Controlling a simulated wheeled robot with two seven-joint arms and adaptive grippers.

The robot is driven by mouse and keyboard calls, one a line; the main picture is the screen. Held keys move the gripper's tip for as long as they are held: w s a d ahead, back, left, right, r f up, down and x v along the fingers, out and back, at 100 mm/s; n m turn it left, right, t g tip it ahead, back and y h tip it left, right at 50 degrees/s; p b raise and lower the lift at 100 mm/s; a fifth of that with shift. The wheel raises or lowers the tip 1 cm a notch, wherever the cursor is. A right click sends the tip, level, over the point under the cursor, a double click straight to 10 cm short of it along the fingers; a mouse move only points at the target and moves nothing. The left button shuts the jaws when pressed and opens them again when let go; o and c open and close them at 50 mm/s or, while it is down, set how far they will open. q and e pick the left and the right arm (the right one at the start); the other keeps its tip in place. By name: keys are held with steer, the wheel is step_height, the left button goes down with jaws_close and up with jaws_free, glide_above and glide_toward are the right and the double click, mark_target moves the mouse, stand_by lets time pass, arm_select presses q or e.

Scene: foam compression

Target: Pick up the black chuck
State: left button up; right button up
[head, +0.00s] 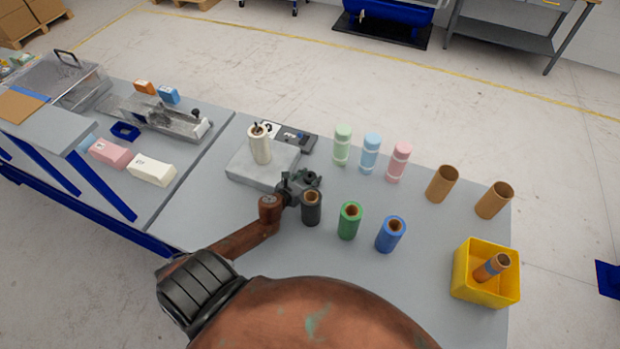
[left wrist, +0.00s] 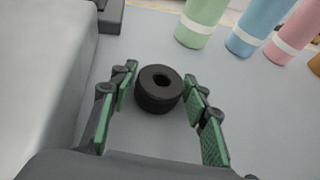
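The black chuck (head: 311,209) is a short dark cylinder with an open top, standing upright on the grey table. In the left wrist view the black chuck (left wrist: 158,101) shows as a thick ring with a round hole. My left gripper (head: 302,183) is beside it and partly overlaps it in the head view. In the left wrist view my left gripper (left wrist: 160,86) is open, with a green-padded finger on each side of the chuck and small gaps showing. I cannot tell the fingers' exact height. My right gripper is not in view.
Green (head: 350,221) and blue (head: 390,235) cylinders stand to the chuck's right. Pale green (head: 342,146), light blue (head: 370,154) and pink (head: 399,163) cylinders stand behind. A grey block (head: 240,165) bears a cream cylinder (head: 260,147). A yellow bin (head: 465,280) stands at right.

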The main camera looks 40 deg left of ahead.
arm_select(q)
steer(key=c, duration=0.8)
steer(key=shift+r, duration=0.2)
